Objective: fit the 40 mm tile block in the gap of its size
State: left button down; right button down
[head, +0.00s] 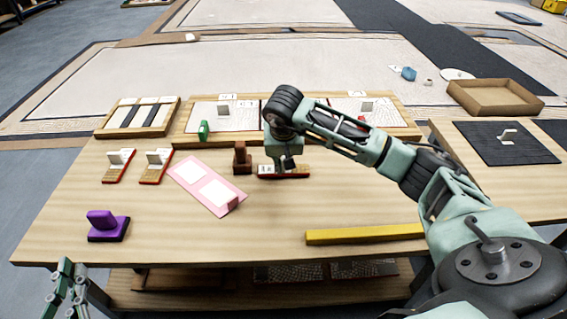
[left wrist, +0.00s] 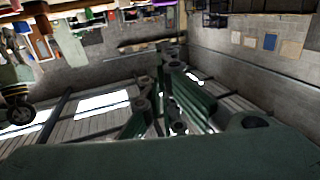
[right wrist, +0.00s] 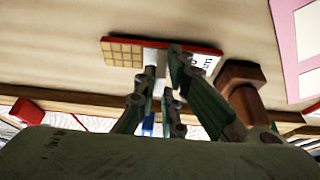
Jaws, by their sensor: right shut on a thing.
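A tile block (head: 262,172) with a red-edged base lies on or just above the table, front of the mosaic panels. My right gripper (head: 286,166) is shut on its white handle. In the right wrist view the block (right wrist: 128,53) shows a tan tile grid and a label that I cannot read. Two similar blocks with upright handles, one block (head: 117,166) and another block (head: 156,167), stand at the left. A left mosaic panel (head: 240,118) and a right mosaic panel (head: 340,118) sit in a wooden frame behind; their gaps are unclear. My left gripper (head: 72,268) is open and empty, low at the left.
A brown stamp-like block (head: 242,158) stands close beside the held block. A pink sheet (head: 233,195), a purple block (head: 108,228) and a yellow bar (head: 365,236) lie nearer. The front middle is clear.

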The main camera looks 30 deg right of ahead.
pick_arm(q)
jog(key=shift+r+t, duration=0.3)
jog(key=shift+r, duration=0.4)
pick_arm(e)
jog(key=shift+f, duration=0.3)
pick_arm(q)
jog(key=shift+d+r, duration=0.1)
pick_arm(e)
jog(key=shift+f, duration=0.1)
jog(key=c, duration=1.9)
grip_release()
pick_arm(q)
jog(key=shift+r, duration=0.15)
pick_arm(e)
jog(key=shift+o, duration=0.2)
